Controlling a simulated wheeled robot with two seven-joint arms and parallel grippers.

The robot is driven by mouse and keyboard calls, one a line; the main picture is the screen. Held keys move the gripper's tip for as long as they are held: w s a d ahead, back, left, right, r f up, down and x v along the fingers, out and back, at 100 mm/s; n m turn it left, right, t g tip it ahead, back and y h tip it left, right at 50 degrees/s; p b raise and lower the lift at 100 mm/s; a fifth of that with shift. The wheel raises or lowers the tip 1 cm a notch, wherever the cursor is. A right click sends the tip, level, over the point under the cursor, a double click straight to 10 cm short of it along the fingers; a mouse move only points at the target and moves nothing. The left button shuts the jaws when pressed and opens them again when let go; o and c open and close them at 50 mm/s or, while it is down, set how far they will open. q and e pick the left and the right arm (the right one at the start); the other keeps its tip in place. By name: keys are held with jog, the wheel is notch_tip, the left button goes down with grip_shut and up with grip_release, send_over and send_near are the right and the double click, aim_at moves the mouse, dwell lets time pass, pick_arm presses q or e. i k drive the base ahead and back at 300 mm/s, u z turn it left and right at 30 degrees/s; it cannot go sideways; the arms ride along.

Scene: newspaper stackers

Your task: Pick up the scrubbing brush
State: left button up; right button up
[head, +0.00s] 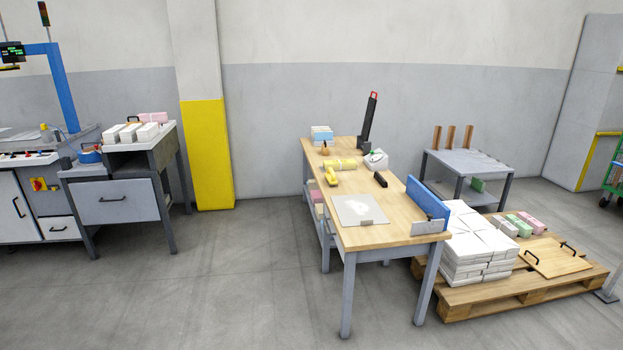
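No object can be made out for certain as the scrubbing brush at this distance. A small dark block-like item (380,180) lies on the wooden-topped table (400,222), right of its middle; it could be a brush, but its bristles cannot be told. A small brown rounded item (325,149) sits near the table's back left corner, also too small to identify. Neither of my grippers shows in the head view.
The table also holds a yellow tool (331,176), a yellow roll (340,164), a grey plate (360,209) and a blue upright panel (427,201). A loaded pallet (480,298) stands at its right. The floor in front is clear.

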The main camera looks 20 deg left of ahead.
aim_at(330, 177)
jog(key=u, duration=1.05)
jog(key=i, duration=1.2)
jog(key=u, duration=0.6)
jog(key=i, duration=1.7)
jog(key=z, duration=1.4)
jog(key=i, duration=0.45)
jog(key=z, duration=0.45)
